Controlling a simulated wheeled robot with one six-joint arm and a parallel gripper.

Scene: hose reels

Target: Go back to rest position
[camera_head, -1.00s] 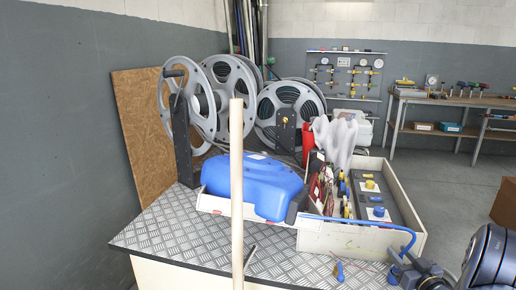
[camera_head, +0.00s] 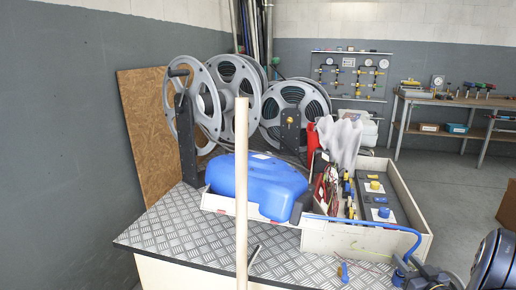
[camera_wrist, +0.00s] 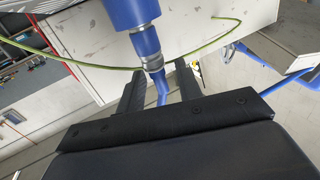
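My gripper (camera_wrist: 160,76) shows in the wrist view with its two dark fingers apart. A blue piece with a grey collar (camera_wrist: 151,62) and a thin bent blue end lies in line with the gap, with space visible on both sides; I see no finger closed on it. In the head view my gripper (camera_head: 418,276) is at the lower right, partly cut off by the frame, beside the bench's front right corner. The blue hose (camera_head: 385,224) arcs from the white box down towards it. Whether they touch is unclear.
A checker-plate bench top (camera_head: 185,238) carries a blue tank (camera_head: 255,184), an open white box (camera_head: 345,243) of parts and a small blue-handled tool (camera_head: 343,272). Several grey reels (camera_head: 296,108) stand behind. A wooden pole (camera_head: 241,190) rises in front.

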